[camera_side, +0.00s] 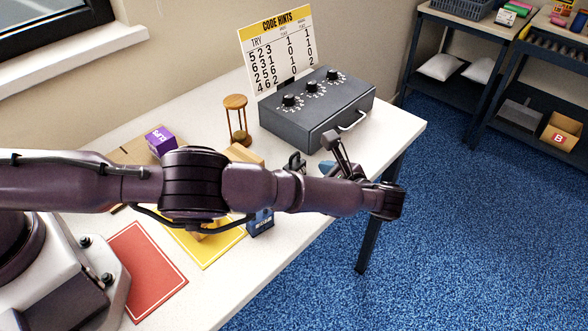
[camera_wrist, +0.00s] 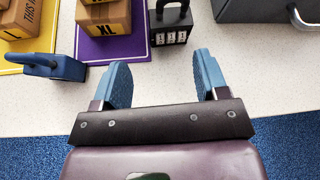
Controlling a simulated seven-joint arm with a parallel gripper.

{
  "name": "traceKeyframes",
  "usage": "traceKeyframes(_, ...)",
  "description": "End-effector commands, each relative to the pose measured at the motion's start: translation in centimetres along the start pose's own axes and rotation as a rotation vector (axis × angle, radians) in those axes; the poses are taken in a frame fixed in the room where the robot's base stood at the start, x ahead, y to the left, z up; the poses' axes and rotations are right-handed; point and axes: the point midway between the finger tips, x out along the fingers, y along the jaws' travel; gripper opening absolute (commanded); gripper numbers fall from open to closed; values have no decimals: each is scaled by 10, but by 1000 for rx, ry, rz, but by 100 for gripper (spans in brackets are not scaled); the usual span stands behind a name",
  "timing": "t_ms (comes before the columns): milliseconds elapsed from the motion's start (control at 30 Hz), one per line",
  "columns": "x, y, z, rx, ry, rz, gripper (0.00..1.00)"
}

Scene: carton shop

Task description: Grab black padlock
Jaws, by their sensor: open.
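In the side view a small dark shape behind my arm is probably this padlock, mostly hidden. My gripper (camera_wrist: 163,78) is open and empty, its two blue-tipped fingers spread apart. The padlock lies beyond the fingertips in the wrist view, between their lines and not touching them. In the side view my gripper is largely hidden behind my arm, near the table's front edge.
A blue padlock (camera_wrist: 55,66) stands left of my gripper. An XL carton (camera_wrist: 103,16) on a purple mat (camera_wrist: 120,48) is just left of the black padlock. A dark grey lockbox (camera_side: 318,108) stands behind, right of an hourglass (camera_side: 237,118). The table's right end is clear.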

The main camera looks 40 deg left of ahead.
Motion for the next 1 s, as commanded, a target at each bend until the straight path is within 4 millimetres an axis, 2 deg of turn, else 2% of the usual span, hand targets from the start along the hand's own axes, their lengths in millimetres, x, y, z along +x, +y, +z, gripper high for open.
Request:
traceKeyframes(67,-10,-3,-7,69,-38,-52,67)
traceKeyframes(200,-40,-13,6,160,-64,-84,67)
traceKeyframes(333,-36,-9,11,229,-92,-55,67)
traceKeyframes(567,-9,-11,14,236,-92,-51,67)
traceKeyframes(733,24,-13,16,235,-91,-53,67)
traceKeyframes(1000,45,-14,17,234,-89,-54,67)
